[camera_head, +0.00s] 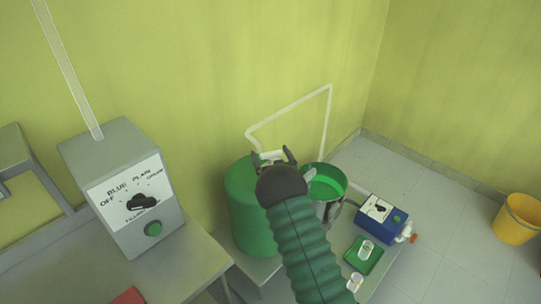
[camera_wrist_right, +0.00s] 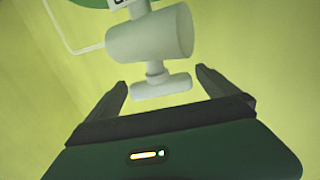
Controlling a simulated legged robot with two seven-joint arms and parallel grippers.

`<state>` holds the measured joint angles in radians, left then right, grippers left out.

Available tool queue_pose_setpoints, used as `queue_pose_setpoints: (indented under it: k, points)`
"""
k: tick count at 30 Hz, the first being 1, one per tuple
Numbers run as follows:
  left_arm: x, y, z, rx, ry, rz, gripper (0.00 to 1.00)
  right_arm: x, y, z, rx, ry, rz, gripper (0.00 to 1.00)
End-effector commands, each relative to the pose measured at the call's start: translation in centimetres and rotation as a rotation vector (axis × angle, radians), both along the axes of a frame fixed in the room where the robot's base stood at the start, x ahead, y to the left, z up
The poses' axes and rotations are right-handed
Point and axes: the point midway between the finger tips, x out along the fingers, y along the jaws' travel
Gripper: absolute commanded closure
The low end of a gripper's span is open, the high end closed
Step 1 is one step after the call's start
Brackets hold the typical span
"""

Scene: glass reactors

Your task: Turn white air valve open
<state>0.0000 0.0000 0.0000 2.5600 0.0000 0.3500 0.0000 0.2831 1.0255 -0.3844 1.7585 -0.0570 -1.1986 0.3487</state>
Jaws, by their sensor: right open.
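The white air valve (camera_wrist_right: 150,38) fills the upper middle of the right wrist view, with a T-shaped white handle (camera_wrist_right: 160,86) pointing toward my gripper. My right gripper (camera_wrist_right: 160,92) is open, with one finger on each side of the handle and gaps showing on both sides. In the head view my right gripper (camera_head: 273,158) reaches the white valve part (camera_head: 271,155) above the green tank (camera_head: 243,205). My gripper and arm hide most of the valve there. My left gripper is not in view.
A white pipe (camera_head: 290,104) runs along the wall behind. A grey control box (camera_head: 113,230) stands on the left bench. A vessel with green contents (camera_head: 326,184), a blue device (camera_head: 376,222) and a green tray (camera_head: 372,262) are on the right. A yellow bucket (camera_head: 520,216) is on the floor.

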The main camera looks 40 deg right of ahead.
Motion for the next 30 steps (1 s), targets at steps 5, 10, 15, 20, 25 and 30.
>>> queue_pose_setpoints:
  k: [5,10,15,20,25,30]
  points:
    - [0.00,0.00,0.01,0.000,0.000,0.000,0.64,-0.02,0.01,0.00,0.000,0.000,0.000,0.16]
    - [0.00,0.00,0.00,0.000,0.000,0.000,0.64,-0.02,0.02,0.00,0.000,0.000,0.000,0.38]
    - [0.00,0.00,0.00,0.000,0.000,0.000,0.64,-0.04,0.02,0.00,-0.001,0.000,0.000,0.61]
    - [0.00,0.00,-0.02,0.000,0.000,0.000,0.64,-0.06,-0.01,-0.02,-0.001,0.000,0.005,0.64]
    - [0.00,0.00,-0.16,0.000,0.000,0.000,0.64,-0.12,-0.09,-0.08,-0.001,0.002,0.042,0.64]
    - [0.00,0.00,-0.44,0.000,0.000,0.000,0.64,-0.17,-0.22,-0.12,-0.001,0.002,0.130,0.64]
